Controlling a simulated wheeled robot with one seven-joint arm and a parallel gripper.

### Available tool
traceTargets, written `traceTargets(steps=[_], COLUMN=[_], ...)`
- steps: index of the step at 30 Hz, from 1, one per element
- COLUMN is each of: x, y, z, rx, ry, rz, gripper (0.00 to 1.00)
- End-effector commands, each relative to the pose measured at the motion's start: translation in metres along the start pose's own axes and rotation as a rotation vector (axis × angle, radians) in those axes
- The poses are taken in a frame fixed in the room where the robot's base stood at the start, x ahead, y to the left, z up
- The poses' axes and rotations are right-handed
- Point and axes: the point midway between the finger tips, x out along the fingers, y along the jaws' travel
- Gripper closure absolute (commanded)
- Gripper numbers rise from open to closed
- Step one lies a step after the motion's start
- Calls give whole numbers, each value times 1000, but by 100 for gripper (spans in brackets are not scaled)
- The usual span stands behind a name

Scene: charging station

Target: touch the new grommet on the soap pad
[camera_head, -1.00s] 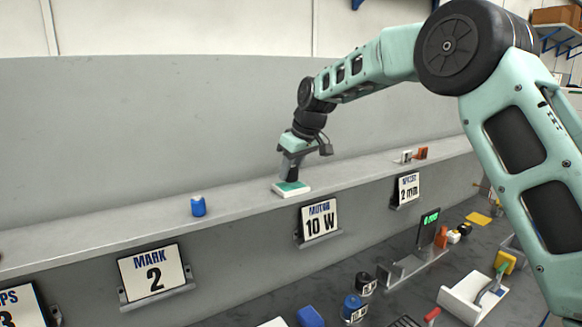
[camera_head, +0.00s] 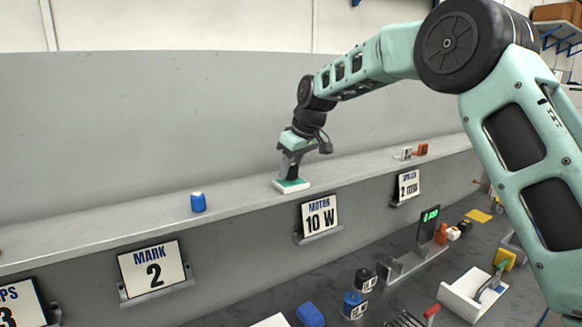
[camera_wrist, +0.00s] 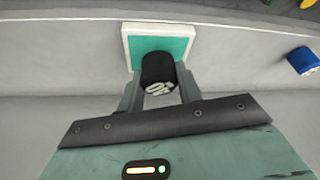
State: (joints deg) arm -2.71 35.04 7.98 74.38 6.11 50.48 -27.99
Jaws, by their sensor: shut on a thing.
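The soap pad is a green square in a white tray (camera_head: 278,187) on the grey ledge. It also shows in the wrist view (camera_wrist: 177,44). My gripper (camera_head: 290,175) points down over it. In the wrist view, my gripper (camera_wrist: 158,82) is shut on a short black cylinder, the grommet (camera_wrist: 157,70), between its two fingers. The grommet's pale, marked end faces the wrist camera. Its far end lies over the green and hides part of it. I cannot tell whether it touches the pad.
A blue jar (camera_head: 198,202) stands on the ledge to the left, clear of my gripper. White and orange small items (camera_head: 414,152) stand farther right. A "10 W" sign (camera_head: 319,214) hangs below the ledge. The lower bench is crowded with several items. The ledge beside the pad is clear.

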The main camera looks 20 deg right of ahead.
Motion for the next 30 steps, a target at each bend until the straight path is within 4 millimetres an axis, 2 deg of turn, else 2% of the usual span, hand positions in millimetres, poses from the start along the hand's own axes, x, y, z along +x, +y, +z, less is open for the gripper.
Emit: traceTargets(steps=[30], x=[8], y=[0], z=[3], rx=[0], ry=[0], rz=[0], gripper=[83])
